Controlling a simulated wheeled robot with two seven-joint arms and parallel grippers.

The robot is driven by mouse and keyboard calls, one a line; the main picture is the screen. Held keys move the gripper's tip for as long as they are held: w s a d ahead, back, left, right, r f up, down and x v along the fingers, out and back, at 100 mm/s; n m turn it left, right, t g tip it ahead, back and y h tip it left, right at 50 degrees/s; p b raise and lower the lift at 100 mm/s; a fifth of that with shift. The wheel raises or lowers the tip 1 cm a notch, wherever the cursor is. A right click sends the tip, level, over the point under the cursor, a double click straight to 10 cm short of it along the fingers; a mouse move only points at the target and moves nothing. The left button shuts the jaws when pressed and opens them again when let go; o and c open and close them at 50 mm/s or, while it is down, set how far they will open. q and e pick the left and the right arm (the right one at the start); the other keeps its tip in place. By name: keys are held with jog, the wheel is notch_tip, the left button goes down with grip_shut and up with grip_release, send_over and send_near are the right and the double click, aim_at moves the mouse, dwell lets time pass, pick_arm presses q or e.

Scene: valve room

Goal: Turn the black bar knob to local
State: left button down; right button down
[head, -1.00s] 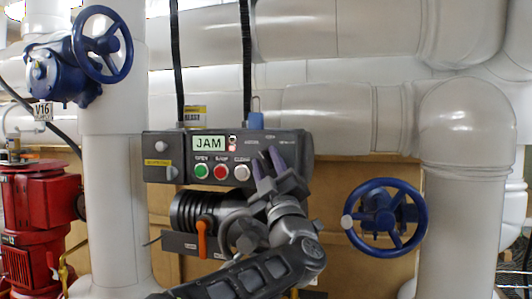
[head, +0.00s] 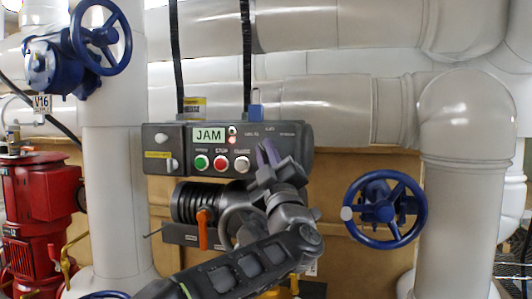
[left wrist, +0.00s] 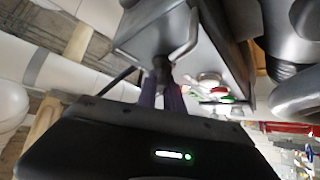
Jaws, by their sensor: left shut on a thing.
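The grey control box (head: 225,135) hangs on the pipework in the middle of the head view. Its display (head: 208,134) reads JAM. Small labels sit above the selector area at the box's right side, too small to read surely. My left gripper (head: 267,152) reaches up to this area, its purple fingers close together. In the left wrist view, the fingers (left wrist: 162,92) are shut on the small black bar knob (left wrist: 162,68) at the box's face. The gripper hides the knob in the head view, so its pointing direction cannot be told. My right gripper is not in view.
Green (head: 201,162), red (head: 221,163) and white (head: 242,164) buttons lie just left of my left gripper. An orange lever (head: 203,230) hangs below the box. A blue handwheel (head: 384,210) stands at the right, with free room between it and the box.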

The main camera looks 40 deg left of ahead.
pick_arm(q)
jog(key=n+g, duration=0.1)
jog(key=n, duration=0.1)
jog(key=n+g, duration=0.1)
jog(key=g, duration=0.1)
jog(key=shift+d+r+n+p, duration=0.1)
jog(key=shift+r+n+p, duration=0.1)
jog(key=shift+n+p, duration=0.2)
jog(key=shift+f+n+g, duration=0.1)
jog(key=shift+n+g, duration=0.6)
jog(key=shift+n, duration=0.3)
jog(key=shift+f, duration=0.1)
jog(key=c, duration=1.5)
grip_release()
